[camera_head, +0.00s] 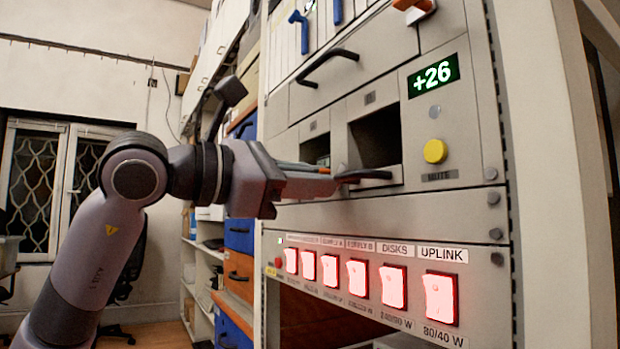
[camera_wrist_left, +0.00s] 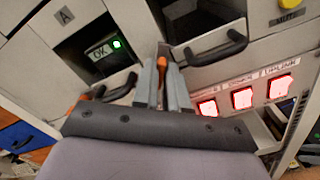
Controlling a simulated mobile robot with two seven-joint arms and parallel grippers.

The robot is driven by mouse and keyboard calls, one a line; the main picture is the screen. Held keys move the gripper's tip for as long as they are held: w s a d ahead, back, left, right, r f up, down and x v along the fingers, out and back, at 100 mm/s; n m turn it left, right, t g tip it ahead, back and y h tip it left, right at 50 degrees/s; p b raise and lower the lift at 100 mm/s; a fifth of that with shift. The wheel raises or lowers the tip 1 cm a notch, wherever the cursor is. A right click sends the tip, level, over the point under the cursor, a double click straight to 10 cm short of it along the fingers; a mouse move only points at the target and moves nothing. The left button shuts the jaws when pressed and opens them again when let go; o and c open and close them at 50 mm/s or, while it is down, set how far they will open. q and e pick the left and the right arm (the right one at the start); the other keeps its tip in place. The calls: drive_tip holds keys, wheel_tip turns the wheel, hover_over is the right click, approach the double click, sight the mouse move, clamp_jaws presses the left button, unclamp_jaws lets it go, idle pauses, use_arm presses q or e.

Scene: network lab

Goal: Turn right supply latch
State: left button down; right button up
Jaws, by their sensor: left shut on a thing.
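My left gripper (camera_head: 318,178) reaches in from the left to the rack front, just below the open bays. In the left wrist view its two fingers (camera_wrist_left: 163,80) are closed around a small orange latch (camera_wrist_left: 162,65), whose top shows between the fingertips. The latch stands between the bay marked A and the bay to its right. Its lower part is hidden by the fingers, and I cannot make it out in the head view. Another orange piece (camera_wrist_left: 84,98) shows at the left of bay A, mostly behind the gripper. My right gripper is not in view.
Bay A holds a module with an "OK" display (camera_wrist_left: 98,52) and a green light. The right bay (camera_head: 377,138) looks dark, with a black handle (camera_head: 365,175) close beside my fingers. Below runs a row of lit red switches (camera_head: 393,286). A yellow button (camera_head: 435,151) and a "+26" display (camera_head: 433,76) are on the right.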

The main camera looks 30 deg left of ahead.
use_arm(q)
drive_tip(key=shift+n, duration=3.6)
drive_tip(key=c, duration=1.2)
unclamp_jaws()
drive_tip(key=shift+o, duration=0.2)
drive_tip(key=v, duration=0.7)
drive_tip(key=shift+s, duration=0.1)
